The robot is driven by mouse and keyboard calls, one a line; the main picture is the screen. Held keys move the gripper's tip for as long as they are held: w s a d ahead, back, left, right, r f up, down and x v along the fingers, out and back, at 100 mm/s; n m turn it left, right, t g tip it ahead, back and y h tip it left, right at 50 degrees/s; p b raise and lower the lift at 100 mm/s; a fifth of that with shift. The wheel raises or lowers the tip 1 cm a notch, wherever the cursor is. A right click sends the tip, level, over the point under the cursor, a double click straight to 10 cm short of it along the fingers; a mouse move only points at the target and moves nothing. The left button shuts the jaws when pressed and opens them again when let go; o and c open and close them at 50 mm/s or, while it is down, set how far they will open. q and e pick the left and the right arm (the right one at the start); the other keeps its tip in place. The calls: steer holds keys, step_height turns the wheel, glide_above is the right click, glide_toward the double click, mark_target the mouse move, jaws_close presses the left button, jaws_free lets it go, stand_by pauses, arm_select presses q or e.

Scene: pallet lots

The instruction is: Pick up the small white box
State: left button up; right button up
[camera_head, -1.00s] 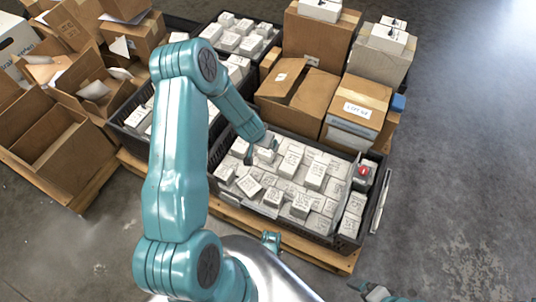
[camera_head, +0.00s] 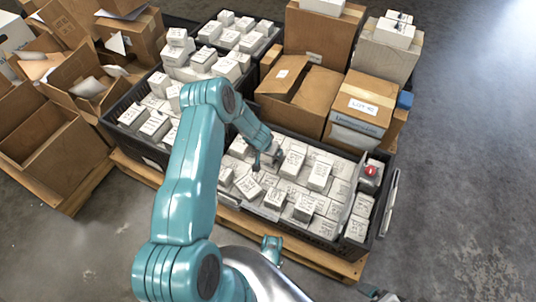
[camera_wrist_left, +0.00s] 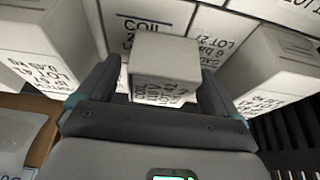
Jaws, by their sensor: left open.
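A small white box (camera_wrist_left: 165,68) with black print sits between the two fingers of my left gripper (camera_wrist_left: 160,80) in the left wrist view. The fingers stand on either side of it, open. In the head view my left gripper (camera_head: 267,160) reaches down over the back left part of a dark crate (camera_head: 310,238) full of white boxes. There the gripper hides much of the spot below it, and I cannot single out the small box. A bit of my right gripper (camera_head: 378,293) shows at the bottom edge; its jaws are unclear.
Other white boxes (camera_head: 320,176) crowd the crate, some tilted. A red round item (camera_head: 370,170) lies at its right end. Cardboard boxes (camera_head: 357,106) stand behind it, and more crates of white boxes (camera_head: 240,34) stand back left. Grey floor (camera_head: 470,180) is free on the right.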

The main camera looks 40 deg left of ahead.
arm_select(q)
steer(key=c, duration=1.1)
steer(key=shift+r, duration=0.1)
steer(key=shift+c, duration=0.2)
